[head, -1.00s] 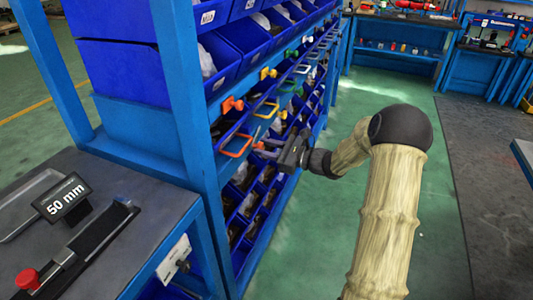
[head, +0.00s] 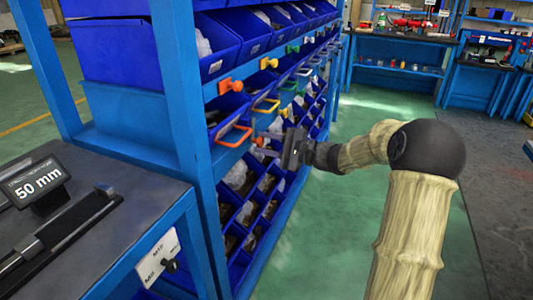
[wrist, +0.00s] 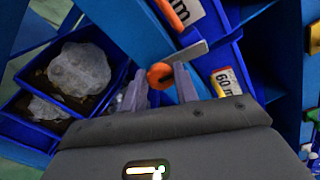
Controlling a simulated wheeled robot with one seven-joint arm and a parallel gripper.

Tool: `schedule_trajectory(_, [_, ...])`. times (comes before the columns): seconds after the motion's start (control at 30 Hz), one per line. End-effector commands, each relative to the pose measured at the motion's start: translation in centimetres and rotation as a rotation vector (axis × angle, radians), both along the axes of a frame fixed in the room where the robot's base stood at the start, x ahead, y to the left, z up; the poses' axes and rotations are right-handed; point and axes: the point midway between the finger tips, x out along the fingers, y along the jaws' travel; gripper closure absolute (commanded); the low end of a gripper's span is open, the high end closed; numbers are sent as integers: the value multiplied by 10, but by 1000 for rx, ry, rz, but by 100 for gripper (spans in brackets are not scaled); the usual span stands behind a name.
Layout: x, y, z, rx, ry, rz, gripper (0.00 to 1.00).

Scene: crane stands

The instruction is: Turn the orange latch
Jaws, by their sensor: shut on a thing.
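The orange latch (wrist: 160,75) shows in the wrist view as a round orange hub with a flat grey lever (wrist: 188,52) reaching up to the right. My gripper (wrist: 160,92) has one finger on each side of the hub and is shut on it. In the head view, my gripper (head: 272,150) is at the front of the blue rack, below and right of an orange loop handle (head: 233,136). A small orange bit of the latch (head: 259,141) shows at the fingertips there; the rest is hidden or too small to tell.
The blue rack (head: 187,100) holds several bins and has orange (head: 231,86) and yellow (head: 268,63) knobs above the handles. A dark bench with a "50 mm" sign (head: 38,182) stands at the near left. Green floor (head: 320,230) is free right of the rack.

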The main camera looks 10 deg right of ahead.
Motion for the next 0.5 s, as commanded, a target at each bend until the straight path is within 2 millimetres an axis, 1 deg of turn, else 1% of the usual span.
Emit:
schedule_trajectory(0.03, [0, -1, -5, -15, -16, -1, 93])
schedule_trajectory(0.23, [0, 0, -3, -48, -61, -2, 93])
schedule_trajectory(0.5, [0, -1, -2, -56, -70, -1, 93])
